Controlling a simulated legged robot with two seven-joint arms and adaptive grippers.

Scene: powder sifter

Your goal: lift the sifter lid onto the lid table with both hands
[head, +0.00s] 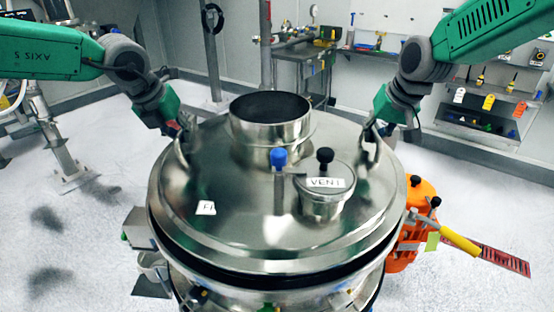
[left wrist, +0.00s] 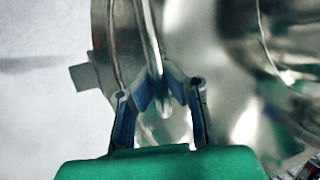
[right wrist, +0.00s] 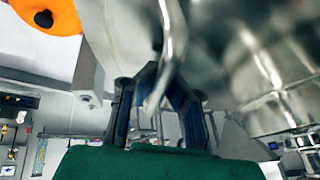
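The steel sifter lid (head: 240,230) sits level on the sifter body (head: 290,298), with a dark band between them. It has a wide open collar (head: 270,130), a blue knob (head: 279,158) and a small port marked VENT (head: 326,195). My left gripper (head: 183,140) is at the lid's left handle. In the left wrist view its fingers (left wrist: 158,82) close in on both sides of the handle bar (left wrist: 150,40). My right gripper (head: 372,135) is at the right handle, and its fingers (right wrist: 164,85) flank that bar (right wrist: 174,40). The lid table cannot be made out.
An orange unit (head: 408,250) with a yellow-handled tool (head: 460,243) stands close to the sifter's right side. A metal stand (head: 65,160) is at the left. A workbench (head: 300,55) and a wall panel (head: 495,95) are at the back. The pale floor is open on both sides.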

